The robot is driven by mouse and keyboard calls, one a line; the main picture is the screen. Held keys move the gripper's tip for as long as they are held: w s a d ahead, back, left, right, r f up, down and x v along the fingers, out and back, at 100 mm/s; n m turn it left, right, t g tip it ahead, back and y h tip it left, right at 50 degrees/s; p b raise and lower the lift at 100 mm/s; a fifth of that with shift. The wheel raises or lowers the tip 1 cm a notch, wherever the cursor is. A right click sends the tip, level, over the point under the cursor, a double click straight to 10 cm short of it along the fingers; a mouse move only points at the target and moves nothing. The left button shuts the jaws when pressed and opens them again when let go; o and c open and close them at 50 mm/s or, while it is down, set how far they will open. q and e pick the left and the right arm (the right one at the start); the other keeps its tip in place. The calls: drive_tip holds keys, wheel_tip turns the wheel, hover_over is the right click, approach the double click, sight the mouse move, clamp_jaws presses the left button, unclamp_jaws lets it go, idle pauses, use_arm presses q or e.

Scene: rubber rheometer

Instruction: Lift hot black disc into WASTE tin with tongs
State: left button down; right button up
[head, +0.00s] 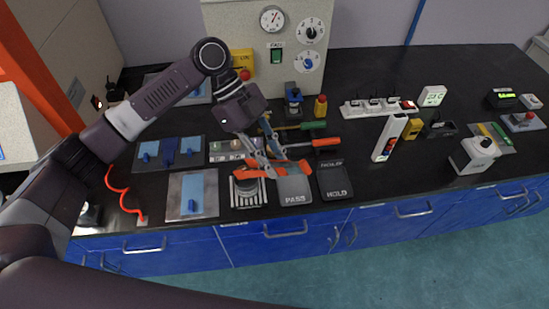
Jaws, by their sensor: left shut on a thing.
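My left gripper (272,170) reaches down over the bench front, its orange fingertips spread to either side. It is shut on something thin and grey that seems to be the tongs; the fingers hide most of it. Just below and left, a dark round piece (247,186) lies on a striped black-and-white rack (249,201); I cannot tell whether it is the hot disc. The grey tray marked PASS (294,198) lies right of the rack, partly under the right fingertip. A black tray marked HOLD (335,182) is beside it. I cannot make out a WASTE label. My right gripper is not in view.
The rheometer (268,45) with dials stands behind. Green-handled (312,126) and red-handled (326,142) tools lie behind the trays. A metal plate with a blue sheet (192,194) lies left. A power strip (378,106) and a white upright box (389,138) stand right. Free bench lies right of HOLD.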

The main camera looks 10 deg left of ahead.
use_arm(q)
wheel_tip(320, 180, down, 2)
drive_tip(key=shift+f+b, duration=0.15)
drive_tip(key=shift+b, duration=0.5)
drive_tip(key=c, duration=2.1)
unclamp_jaws()
wheel_tip(320, 180, up, 10)
drive_tip(key=p, duration=0.8)
drive_tip(key=shift+p, duration=0.3)
